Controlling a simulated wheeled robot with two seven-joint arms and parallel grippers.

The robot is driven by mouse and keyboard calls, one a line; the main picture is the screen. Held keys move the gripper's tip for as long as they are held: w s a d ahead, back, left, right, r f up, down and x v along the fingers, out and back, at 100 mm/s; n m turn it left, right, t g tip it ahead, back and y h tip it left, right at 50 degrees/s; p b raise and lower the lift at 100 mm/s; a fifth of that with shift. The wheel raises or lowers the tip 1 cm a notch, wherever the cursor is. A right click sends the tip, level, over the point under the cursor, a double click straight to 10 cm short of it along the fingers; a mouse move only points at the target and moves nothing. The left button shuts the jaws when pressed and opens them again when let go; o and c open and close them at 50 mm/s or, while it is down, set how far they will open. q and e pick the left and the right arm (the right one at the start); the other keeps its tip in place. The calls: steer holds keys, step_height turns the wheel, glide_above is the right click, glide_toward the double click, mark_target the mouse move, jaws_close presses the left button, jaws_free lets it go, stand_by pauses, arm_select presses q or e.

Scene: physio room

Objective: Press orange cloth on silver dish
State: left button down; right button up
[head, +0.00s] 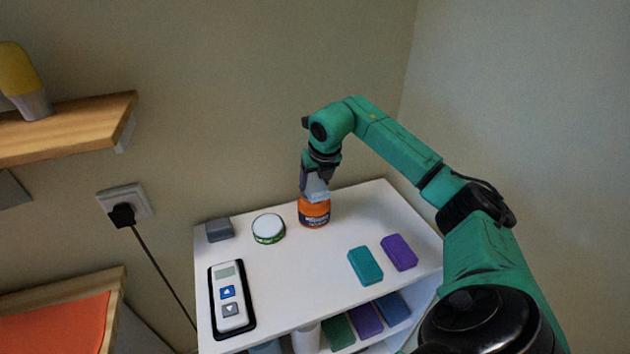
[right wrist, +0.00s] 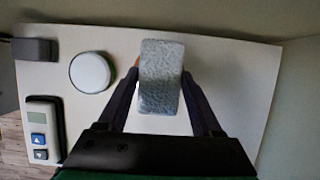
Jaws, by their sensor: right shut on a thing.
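I see no orange cloth and no silver dish in either view. My right gripper (head: 315,184) is shut on a pale grey-blue textured block (right wrist: 161,78), which also shows in the head view (head: 316,197). The block is right over an orange jar (head: 314,214) with a dark label, standing upright near the back of the white cabinet top. In the head view the block's lower edge meets the jar's top; I cannot tell if they touch. In the right wrist view the block hides nearly all of the jar. My left gripper is not in view.
On the white cabinet top (head: 300,275) are a round white-lidded tin (head: 268,228), a dark grey block (head: 219,230), a remote-like device (head: 230,297), a teal block (head: 365,265) and a purple block (head: 399,252). The middle is clear. Walls stand close behind and right.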

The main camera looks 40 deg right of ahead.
mark_target(316, 183)
stand_by(0.3)
step_height(316, 183, up, 7)
steer(key=p, duration=0.6)
steer(key=shift+r, duration=0.1)
steer(key=shift+s+f, duration=0.1)
steer(key=shift+f, duration=0.1)
stand_by(0.4)
